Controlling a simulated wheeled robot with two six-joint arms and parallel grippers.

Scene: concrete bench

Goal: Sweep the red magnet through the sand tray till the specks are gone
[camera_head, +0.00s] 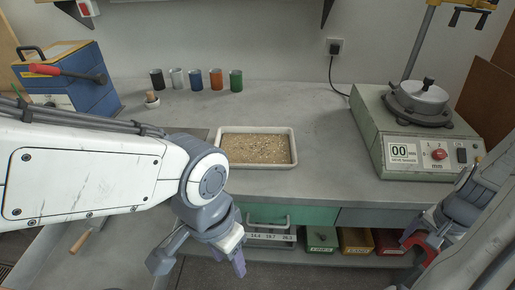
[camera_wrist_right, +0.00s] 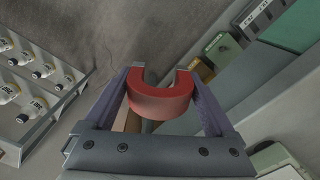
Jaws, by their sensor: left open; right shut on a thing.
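The sand tray (camera_head: 257,130) is a white-rimmed rectangular tray near the middle of the bench in the head view, filled with tan sand (camera_head: 255,150). Any specks in the sand are too small to tell for sure. The red magnet (camera_wrist_right: 160,106) is horseshoe-shaped. My right gripper (camera_wrist_right: 160,88) is shut on it, its two ends pointing away from the wrist. In the head view the magnet (camera_head: 424,246) is low at the right, beside the bench's front edge and well away from the tray. My left gripper (camera_head: 202,262) is open and empty, in front of the bench, below and left of the tray.
A sieve shaker (camera_head: 415,130) stands on the bench at the right. Several coloured cups (camera_head: 195,79) line the back, with a blue toolbox (camera_head: 65,85) at the left. Drawers (camera_head: 290,215) and small bins (camera_head: 355,241) sit under the bench top. Bare bench surrounds the tray's right side.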

